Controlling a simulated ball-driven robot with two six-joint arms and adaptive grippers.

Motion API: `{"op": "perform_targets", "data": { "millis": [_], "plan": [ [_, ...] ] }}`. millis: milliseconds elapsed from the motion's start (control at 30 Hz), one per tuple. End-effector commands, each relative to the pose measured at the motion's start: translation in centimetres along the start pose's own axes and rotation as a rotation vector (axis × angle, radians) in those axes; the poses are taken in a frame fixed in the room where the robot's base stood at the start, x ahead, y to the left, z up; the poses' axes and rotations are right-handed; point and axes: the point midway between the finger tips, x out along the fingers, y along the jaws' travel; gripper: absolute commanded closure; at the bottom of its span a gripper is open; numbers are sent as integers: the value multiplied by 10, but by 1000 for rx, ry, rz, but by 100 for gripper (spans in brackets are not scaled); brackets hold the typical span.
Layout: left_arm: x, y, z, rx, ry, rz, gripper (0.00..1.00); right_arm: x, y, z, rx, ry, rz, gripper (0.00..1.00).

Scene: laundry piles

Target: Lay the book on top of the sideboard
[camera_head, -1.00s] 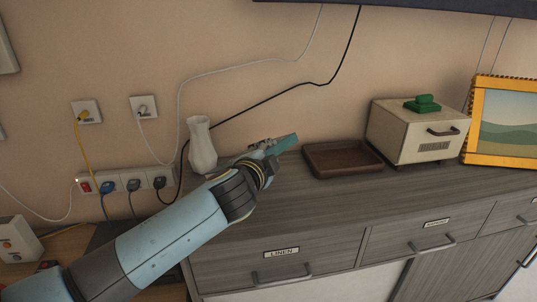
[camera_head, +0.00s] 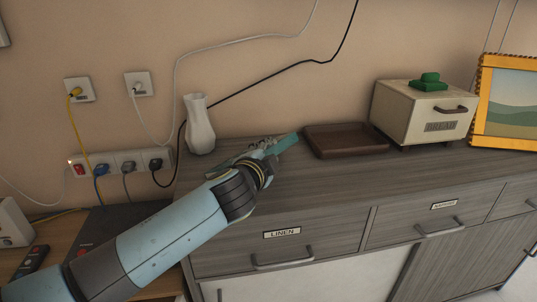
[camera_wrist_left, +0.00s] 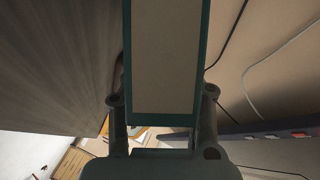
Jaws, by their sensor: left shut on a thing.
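The teal book (camera_head: 284,144) is held in my left gripper (camera_head: 263,158), above the left part of the grey wooden sideboard (camera_head: 340,185). In the left wrist view the book (camera_wrist_left: 166,60) shows a pale face with teal edges, between the two fingers of my left gripper (camera_wrist_left: 163,97). The gripper is shut on it. In the head view the book sticks out to the upper right of the gripper. I cannot tell whether its lower edge touches the sideboard top. My right gripper is not in view.
A white vase (camera_head: 199,126) stands close behind the gripper. A brown tray (camera_head: 345,151) lies just right of the book. Farther right are a cream bread box (camera_head: 405,115) with a green object (camera_head: 428,83) on it and a yellow-framed picture (camera_head: 483,100). The sideboard's front strip is clear.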

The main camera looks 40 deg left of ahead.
Motion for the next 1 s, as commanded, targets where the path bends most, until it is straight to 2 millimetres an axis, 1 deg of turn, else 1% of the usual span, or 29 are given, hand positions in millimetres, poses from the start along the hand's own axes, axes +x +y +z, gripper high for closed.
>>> {"op": "perform_targets", "data": {
  "millis": [133,167,300,367,567,667,767,867,1000],
  "plan": [
    [0,-2,-2,1,3,-3,100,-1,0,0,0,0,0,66],
    [0,-2,-2,1,3,-3,72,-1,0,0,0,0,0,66],
    [0,-2,-1,1,2,-3,54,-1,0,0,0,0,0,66],
    [0,-2,-1,0,2,-2,48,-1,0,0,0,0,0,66],
    [0,0,0,-1,-1,1,48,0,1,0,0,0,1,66],
    [-3,0,0,-1,-1,1,48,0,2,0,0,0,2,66],
    [-15,1,0,-1,-1,2,48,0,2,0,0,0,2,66],
    [-35,0,0,-2,0,1,48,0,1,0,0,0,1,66],
    [-68,0,0,-2,0,2,48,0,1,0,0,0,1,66]
  ]
}}
